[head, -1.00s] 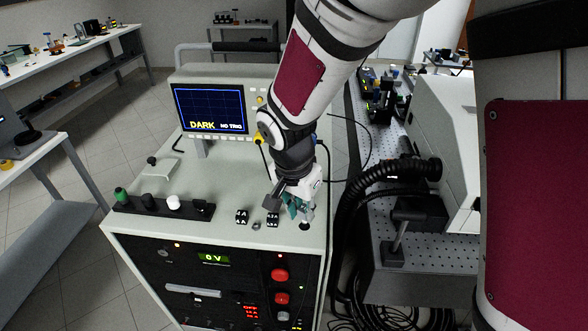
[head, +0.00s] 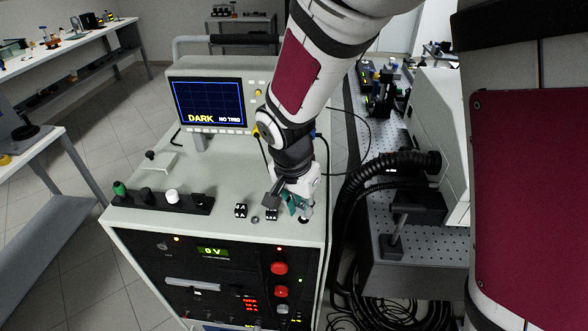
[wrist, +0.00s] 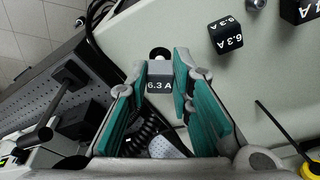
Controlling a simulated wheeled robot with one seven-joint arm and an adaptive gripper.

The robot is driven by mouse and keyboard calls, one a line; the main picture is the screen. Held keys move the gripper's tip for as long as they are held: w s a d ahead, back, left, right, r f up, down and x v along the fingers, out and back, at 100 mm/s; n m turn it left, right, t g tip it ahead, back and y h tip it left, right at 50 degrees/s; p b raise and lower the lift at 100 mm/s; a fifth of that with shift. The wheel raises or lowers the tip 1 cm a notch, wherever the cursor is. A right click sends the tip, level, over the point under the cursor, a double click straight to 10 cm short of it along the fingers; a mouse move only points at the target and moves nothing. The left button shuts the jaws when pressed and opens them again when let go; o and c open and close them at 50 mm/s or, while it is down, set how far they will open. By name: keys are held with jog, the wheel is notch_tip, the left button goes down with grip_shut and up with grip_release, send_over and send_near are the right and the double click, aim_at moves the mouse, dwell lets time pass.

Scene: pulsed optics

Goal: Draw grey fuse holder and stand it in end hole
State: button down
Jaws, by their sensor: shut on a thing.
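My gripper (wrist: 158,82) is shut on a small grey block marked 6.3 A, which I take for the grey fuse holder (wrist: 159,68). The teal finger pads flank it in the wrist view. A long black rack (head: 183,206) lies at the left front of the console top, with green, dark and white knobs. I cannot make out an empty hole in it.
Two black cubes marked with amp ratings, the left one (head: 241,210) and the 6.3 A one (wrist: 227,36), stand left of my gripper in the head view. A scope screen (head: 208,103) stands behind. The console top (head: 220,180) is clear midway. A ribbed hose (head: 370,174) runs at right.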

jog(key=shift+f, duration=0.35)
dwell(0.3)
jog(key=shift+f, duration=0.7)
jog(key=c, duration=1.3)
grip_release()
jog(key=shift+f, duration=0.1)
jog(key=shift+c, duration=0.2)
jog(key=p+v, duration=0.2)
jog(key=v, duration=1.4)
jog(key=shift+w+d, duration=0.3)
jog(key=shift+w, duration=0.05)
